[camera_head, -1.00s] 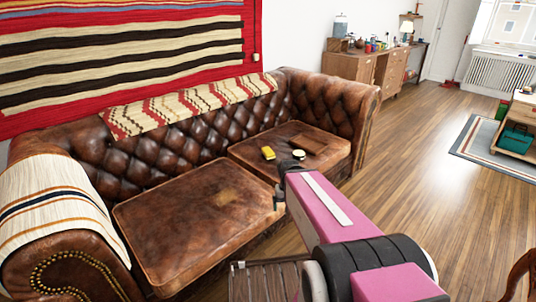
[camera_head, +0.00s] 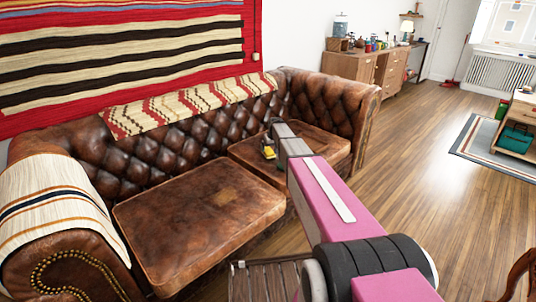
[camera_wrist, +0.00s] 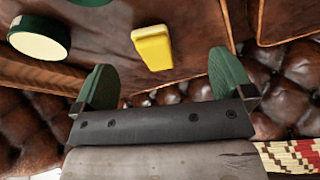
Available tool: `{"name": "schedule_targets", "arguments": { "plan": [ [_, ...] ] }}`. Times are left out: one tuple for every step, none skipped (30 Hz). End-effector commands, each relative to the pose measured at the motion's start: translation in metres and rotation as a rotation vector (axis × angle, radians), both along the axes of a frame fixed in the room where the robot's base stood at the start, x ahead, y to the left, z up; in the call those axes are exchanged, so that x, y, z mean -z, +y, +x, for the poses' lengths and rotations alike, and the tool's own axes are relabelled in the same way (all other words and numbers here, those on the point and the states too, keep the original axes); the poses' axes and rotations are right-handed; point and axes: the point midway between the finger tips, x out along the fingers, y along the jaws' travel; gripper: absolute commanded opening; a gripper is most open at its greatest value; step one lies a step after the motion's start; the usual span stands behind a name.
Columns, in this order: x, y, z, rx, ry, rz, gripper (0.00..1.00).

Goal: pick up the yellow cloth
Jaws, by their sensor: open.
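The yellow cloth (camera_head: 269,153) lies on the right seat cushion of the brown leather sofa. In the wrist view the yellow cloth (camera_wrist: 153,47) looks like a small, thick block on the leather. It sits beyond the fingertips, roughly between their lines. My gripper (camera_wrist: 164,75) is open, with its two green fingers well apart and nothing between them. In the head view my gripper is over the right cushion beside the cloth, and my arm hides part of that cushion.
A round green object with a cream face (camera_wrist: 38,38) lies left of the cloth in the wrist view. The tufted sofa back (camera_head: 175,135) rises behind the seats. The left seat cushion (camera_head: 190,215) is bare.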

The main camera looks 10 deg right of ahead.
Motion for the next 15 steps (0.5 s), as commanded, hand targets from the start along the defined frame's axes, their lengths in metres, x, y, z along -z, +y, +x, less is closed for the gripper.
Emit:
{"name": "schedule_targets", "arguments": {
  "plan": [
    [-0.002, -0.001, 0.032, -0.007, -0.016, 0.001, 0.99],
    [-0.004, -0.002, 0.041, -0.011, -0.024, 0.001, 0.99],
    [-0.005, -0.002, 0.052, -0.017, -0.034, 0.001, 0.99],
    [-0.007, -0.002, 0.058, -0.020, -0.039, 0.001, 0.99],
    [-0.007, -0.002, 0.063, -0.023, -0.044, 0.001, 0.99],
    [-0.008, -0.003, 0.067, -0.026, -0.048, 0.001, 0.99],
    [-0.008, -0.003, 0.069, -0.027, -0.049, 0.000, 0.99],
    [-0.008, -0.003, 0.071, -0.027, -0.052, 0.000, 0.99],
    [-0.007, -0.003, 0.072, -0.027, -0.052, 0.000, 0.99],
    [-0.005, -0.002, 0.073, -0.028, -0.053, 0.000, 0.99],
    [-0.003, -0.002, 0.074, -0.029, -0.052, 0.000, 0.99],
    [0.001, -0.002, 0.075, -0.029, -0.051, 0.000, 0.99],
    [0.004, -0.001, 0.076, -0.028, -0.052, -0.001, 0.99],
    [0.008, -0.001, 0.078, -0.028, -0.053, 0.000, 0.99],
    [0.014, -0.001, 0.080, -0.027, -0.052, 0.000, 0.99]
  ]
}}
